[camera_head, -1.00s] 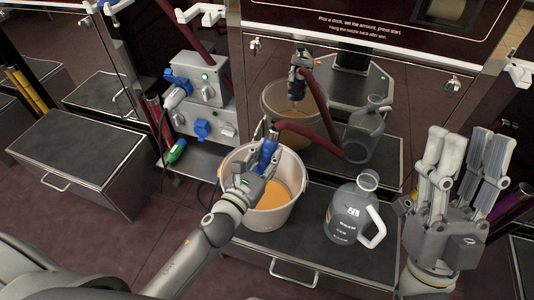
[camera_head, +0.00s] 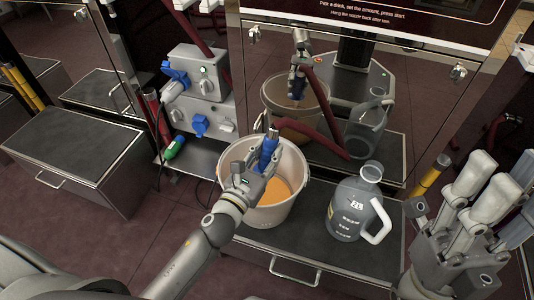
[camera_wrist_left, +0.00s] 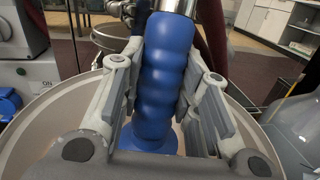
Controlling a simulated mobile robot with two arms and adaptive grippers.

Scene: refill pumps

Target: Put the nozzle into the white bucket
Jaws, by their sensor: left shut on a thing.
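The nozzle (camera_head: 267,152) has a blue grip with a metal end pointing up and away from me. The left wrist view shows the blue nozzle (camera_wrist_left: 165,85) between both fingers. The white bucket (camera_head: 272,216) stands upright on a dark-topped drawer unit, with orange liquid inside. Its rim (camera_wrist_left: 38,122) shows around the gripper in the left wrist view. The nozzle's lower end is hidden by my gripper. My right gripper (camera_head: 496,200) is open and empty at the far right.
A grey transparent jug (camera_head: 352,207) with a white handle stands right of the bucket. A mirror-like panel (camera_head: 420,100) behind reflects the bucket and jug. A grey socket box (camera_head: 198,88) with blue plugs is at the back left.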

